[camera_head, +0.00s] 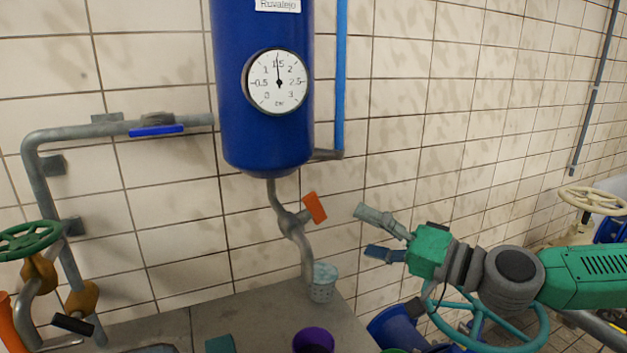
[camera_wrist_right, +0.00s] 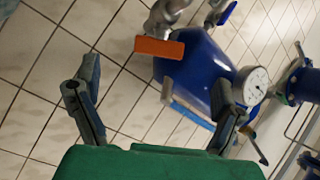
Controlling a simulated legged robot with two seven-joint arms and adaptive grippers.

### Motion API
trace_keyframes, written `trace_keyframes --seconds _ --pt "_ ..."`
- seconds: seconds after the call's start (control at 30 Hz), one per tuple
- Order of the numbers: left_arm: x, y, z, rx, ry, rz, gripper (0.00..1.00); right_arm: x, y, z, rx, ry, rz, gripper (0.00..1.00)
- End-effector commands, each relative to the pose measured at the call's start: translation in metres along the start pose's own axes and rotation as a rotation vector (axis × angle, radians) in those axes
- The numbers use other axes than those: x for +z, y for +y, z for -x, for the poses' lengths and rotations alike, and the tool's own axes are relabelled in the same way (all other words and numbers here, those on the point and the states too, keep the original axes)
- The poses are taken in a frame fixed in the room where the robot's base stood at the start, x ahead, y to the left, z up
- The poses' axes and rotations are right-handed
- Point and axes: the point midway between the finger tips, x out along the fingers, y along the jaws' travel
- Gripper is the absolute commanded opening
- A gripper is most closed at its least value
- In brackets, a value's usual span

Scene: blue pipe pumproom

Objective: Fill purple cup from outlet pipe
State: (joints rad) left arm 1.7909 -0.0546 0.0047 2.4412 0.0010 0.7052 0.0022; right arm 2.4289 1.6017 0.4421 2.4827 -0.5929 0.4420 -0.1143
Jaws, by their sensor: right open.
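The purple cup (camera_head: 314,342) stands on the grey bench, cut off by the bottom edge of the head view. The grey outlet pipe (camera_head: 305,250) comes down from the blue tank and has a valve with an orange handle (camera_head: 315,207). Its lower end is at a pale, holed cup (camera_head: 322,284) on the bench. My right gripper (camera_head: 366,232) is open and empty, to the right of the orange handle and apart from it. In the wrist view, the orange handle (camera_wrist_right: 160,48) shows beyond the open fingers of the right gripper (camera_wrist_right: 155,78). My left gripper is not in view.
The blue tank (camera_head: 262,130) has a round gauge (camera_head: 278,82). A pipe with a blue lever (camera_head: 156,131) runs on the left, above a green handwheel (camera_head: 28,240). A teal handwheel (camera_head: 535,335) stands below my right arm. A teal object (camera_head: 220,344) lies at the bench front.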

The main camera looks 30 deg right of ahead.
Motion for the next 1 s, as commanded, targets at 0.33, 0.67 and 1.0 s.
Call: trace_keyframes --seconds 0.33,0.67,1.0 --pt "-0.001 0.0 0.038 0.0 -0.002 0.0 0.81 -0.007 -0.001 0.027 0.027 0.006 0.028 0.9" --pt "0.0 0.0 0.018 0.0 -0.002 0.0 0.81 -0.005 0.002 -0.003 0.025 0.003 0.033 0.9" --pt "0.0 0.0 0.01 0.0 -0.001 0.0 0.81 -0.007 0.002 -0.047 0.028 0.004 0.031 0.9"
